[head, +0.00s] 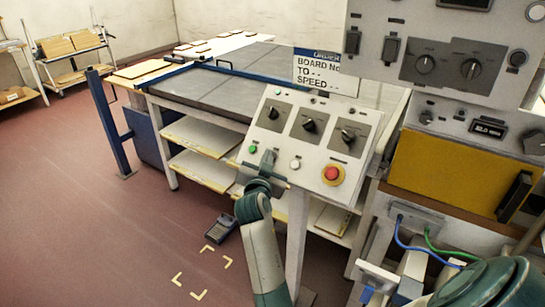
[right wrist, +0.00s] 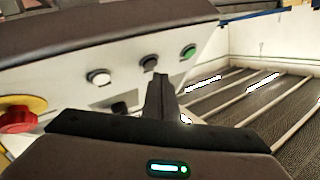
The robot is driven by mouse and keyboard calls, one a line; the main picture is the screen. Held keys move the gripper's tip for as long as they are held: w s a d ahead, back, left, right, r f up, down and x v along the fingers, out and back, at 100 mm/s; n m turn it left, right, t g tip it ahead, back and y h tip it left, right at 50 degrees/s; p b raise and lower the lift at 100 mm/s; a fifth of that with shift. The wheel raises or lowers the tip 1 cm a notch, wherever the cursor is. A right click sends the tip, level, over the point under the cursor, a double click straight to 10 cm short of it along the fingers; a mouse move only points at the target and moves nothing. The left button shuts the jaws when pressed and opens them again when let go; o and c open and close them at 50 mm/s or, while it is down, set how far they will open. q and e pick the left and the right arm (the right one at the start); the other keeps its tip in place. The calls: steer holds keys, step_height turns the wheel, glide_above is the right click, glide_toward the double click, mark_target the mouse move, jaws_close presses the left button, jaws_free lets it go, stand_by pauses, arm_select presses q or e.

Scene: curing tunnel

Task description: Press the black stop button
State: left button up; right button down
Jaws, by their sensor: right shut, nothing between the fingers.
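The sloped control panel (head: 312,112) carries a row of buttons below three dials. The black stop button (right wrist: 149,62) shows in the right wrist view between the green button (right wrist: 188,52) and the white button (right wrist: 99,77). In the head view my right gripper (head: 268,158) hides it, between the green button (head: 252,149) and the white button (head: 295,163). The right gripper also shows in the right wrist view (right wrist: 160,78), shut and empty, with its tips close to the black button. I cannot tell whether they touch it. The left gripper is out of view.
A red mushroom button (head: 332,175) on a yellow base sits at the panel's lower right. A taller cabinet with a yellow front (head: 446,172) stands to the right. A foot pedal (head: 221,227) lies on the floor. The floor at left is mostly clear.

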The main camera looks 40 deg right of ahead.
steer(key=shift+d+f, duration=0.1)
steer(key=shift+f, duration=0.05)
stand_by(0.7)
steer(key=shift+d+f+b, duration=0.1)
steer(key=shift+b, duration=0.2)
steer(key=shift+w+d, duration=0.1)
steer(key=shift+d, duration=0.05)
steer(key=shift+f, duration=0.1)
